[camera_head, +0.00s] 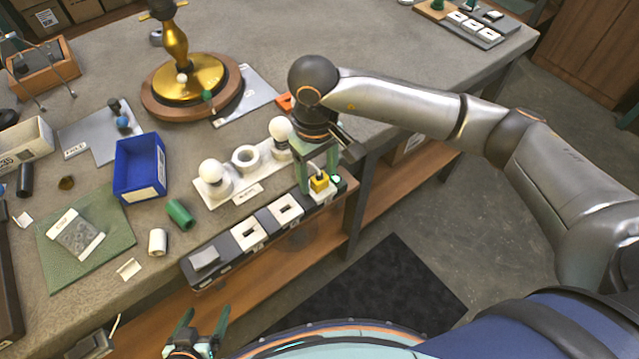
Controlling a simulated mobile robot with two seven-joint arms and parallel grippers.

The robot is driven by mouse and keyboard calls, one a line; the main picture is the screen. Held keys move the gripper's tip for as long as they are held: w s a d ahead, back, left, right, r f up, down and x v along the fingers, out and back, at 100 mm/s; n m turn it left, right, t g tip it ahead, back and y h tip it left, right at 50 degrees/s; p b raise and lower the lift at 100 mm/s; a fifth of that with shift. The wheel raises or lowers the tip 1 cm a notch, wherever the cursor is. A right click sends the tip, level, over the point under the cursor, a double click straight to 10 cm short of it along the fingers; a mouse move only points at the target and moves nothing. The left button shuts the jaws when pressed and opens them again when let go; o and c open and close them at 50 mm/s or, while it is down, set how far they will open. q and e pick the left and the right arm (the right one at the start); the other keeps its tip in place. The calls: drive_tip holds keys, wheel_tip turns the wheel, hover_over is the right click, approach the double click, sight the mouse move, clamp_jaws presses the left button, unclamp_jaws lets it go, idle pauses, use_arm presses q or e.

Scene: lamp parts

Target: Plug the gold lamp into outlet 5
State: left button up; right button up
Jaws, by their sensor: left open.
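The gold lamp (176,45) stands upright on a round wooden stand (160,104) at the back left; its top is cut off. A dark power strip (268,221) with white sockets lies along the table's front edge. Its outlet numbers are too small to read. A yellow plug (319,184) is at the strip's right-end socket (322,197); how deep it sits is unclear. My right gripper (319,178) points down with its green fingers on either side of this plug; whether they grip it is unclear. No cord is clearly visible. My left gripper (203,325) is open and empty below the table edge.
A white holder (243,182) with white bulbs stands behind the strip. A blue bin (140,166), a green cylinder (180,214), a white cylinder (158,242) and a green mat (88,235) are to the left.

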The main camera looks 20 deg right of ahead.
sight(316, 175)
drive_tip(key=shift+o, duration=0.4)
use_arm(q)
drive_tip(key=shift+w+d+r+b, duration=0.1)
drive_tip(key=shift+w+d+b, duration=0.25)
drive_tip(key=shift+d, duration=0.15)
use_arm(e)
wheel_tip(316, 175, up, 13)
drive_tip(key=shift+w+a+f, duration=0.15)
drive_tip(key=shift+f, duration=0.05)
